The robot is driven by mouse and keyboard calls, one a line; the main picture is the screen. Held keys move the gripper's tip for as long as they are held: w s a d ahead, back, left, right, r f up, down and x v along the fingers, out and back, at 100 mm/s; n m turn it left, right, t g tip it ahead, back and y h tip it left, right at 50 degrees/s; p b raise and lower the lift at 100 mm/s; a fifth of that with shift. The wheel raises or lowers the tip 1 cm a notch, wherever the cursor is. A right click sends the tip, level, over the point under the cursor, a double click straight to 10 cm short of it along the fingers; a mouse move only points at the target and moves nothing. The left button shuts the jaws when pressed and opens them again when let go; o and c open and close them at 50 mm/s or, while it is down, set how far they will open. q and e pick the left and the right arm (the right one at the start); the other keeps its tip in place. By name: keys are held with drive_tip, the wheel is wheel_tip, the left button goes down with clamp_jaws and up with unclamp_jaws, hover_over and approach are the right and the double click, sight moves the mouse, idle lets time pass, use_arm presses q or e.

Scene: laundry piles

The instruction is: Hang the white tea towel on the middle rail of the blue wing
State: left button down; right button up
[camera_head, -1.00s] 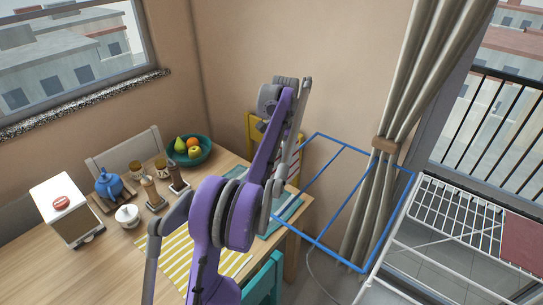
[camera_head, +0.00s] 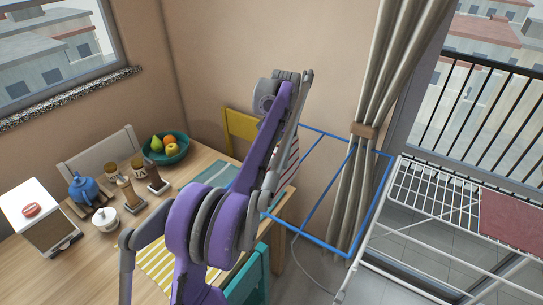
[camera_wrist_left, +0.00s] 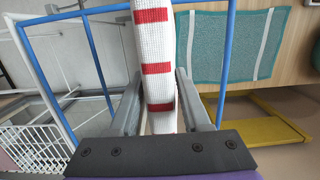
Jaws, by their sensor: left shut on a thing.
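The white tea towel with red stripes (camera_wrist_left: 156,60) is between the fingers of my left gripper (camera_wrist_left: 158,100), which is shut on it. In the head view part of the striped towel (camera_head: 289,160) shows behind my arm; the gripper itself is hidden there. The blue wing (camera_head: 373,207) extends from the white drying rack towards the table, with an inner rail (camera_head: 331,186) crossing it. The towel is near the wing's table-side end. In the left wrist view the towel passes in front of the blue frame (camera_wrist_left: 222,60); I cannot tell if they touch. My right gripper is not in view.
The white rack (camera_head: 432,195) stands right, with a dark red cloth (camera_head: 510,218) on it. A curtain (camera_head: 362,185) hangs behind the wing. The wooden table (camera_head: 85,262) is left, with a fruit bowl (camera_head: 178,151) and jars. A teal chair (camera_head: 250,275) and yellow chair (camera_head: 240,124) are close.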

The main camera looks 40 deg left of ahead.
use_arm(q)
drive_tip(key=shift+f+b, duration=1.55)
drive_tip(key=shift+f, duration=2.05)
drive_tip(key=shift+f+b, duration=1.8)
drive_tip(key=shift+f, duration=1.7)
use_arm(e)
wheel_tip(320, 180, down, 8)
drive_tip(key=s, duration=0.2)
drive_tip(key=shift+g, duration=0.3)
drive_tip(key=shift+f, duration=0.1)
use_arm(q)
drive_tip(key=shift+c, duration=1.4)
unclamp_jaws()
